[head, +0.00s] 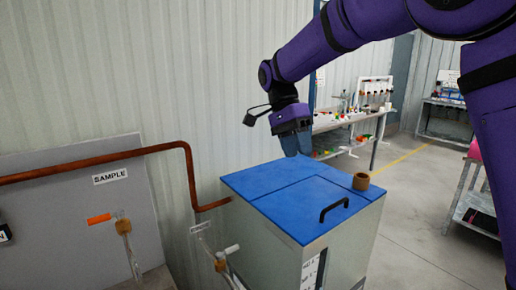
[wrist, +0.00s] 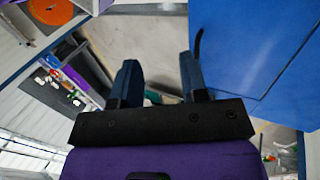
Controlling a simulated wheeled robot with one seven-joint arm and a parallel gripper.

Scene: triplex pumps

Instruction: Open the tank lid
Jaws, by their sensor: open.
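The tank (head: 288,255) is a pale metal box with a blue top in the head view. The tank lid (head: 300,212) is the blue panel at the front right of that top and lies flat and closed. A black arched handle (head: 333,208) stands near its front edge. My gripper (head: 296,154) is open and empty, above and behind the tank's far edge, apart from the lid and handle. In the wrist view my gripper's two fingers (wrist: 158,65) point up the picture with a gap between them. The blue tank top (wrist: 240,45) fills the right side, beside the fingers.
A copper pipe (head: 100,162) runs along the wall panel at left. White valve pipes (head: 222,258) stand at the tank's left side.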

